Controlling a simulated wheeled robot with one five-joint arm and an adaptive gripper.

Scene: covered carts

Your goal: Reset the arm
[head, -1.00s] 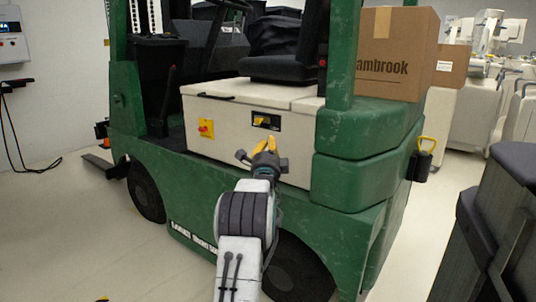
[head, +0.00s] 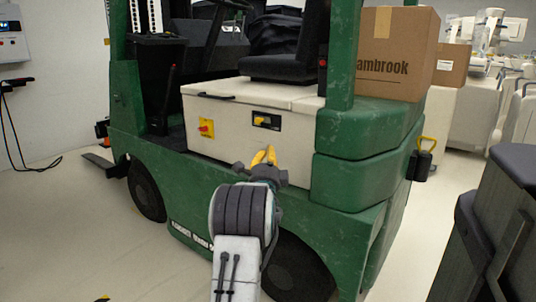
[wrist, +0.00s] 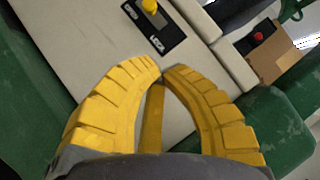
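My gripper (head: 265,150) has two yellow fingers and is in front of the forklift's white side panel (head: 225,119). In the wrist view the fingertips (wrist: 161,69) come together and the gripper looks shut. A narrow yellow strip shows between the fingers, but I cannot tell whether it is part of the gripper. A black plate with a yellow handle (head: 262,121) is on the white panel just above my fingertips. It also shows in the wrist view (wrist: 158,30), apart from my fingers.
The green forklift (head: 345,180) fills the middle. A cardboard box (head: 394,55) stands on its rear. A red knob on a yellow plate (head: 206,128) is left of the handle. A dark cart (head: 500,230) stands at right. Floor (head: 90,235) is clear at left.

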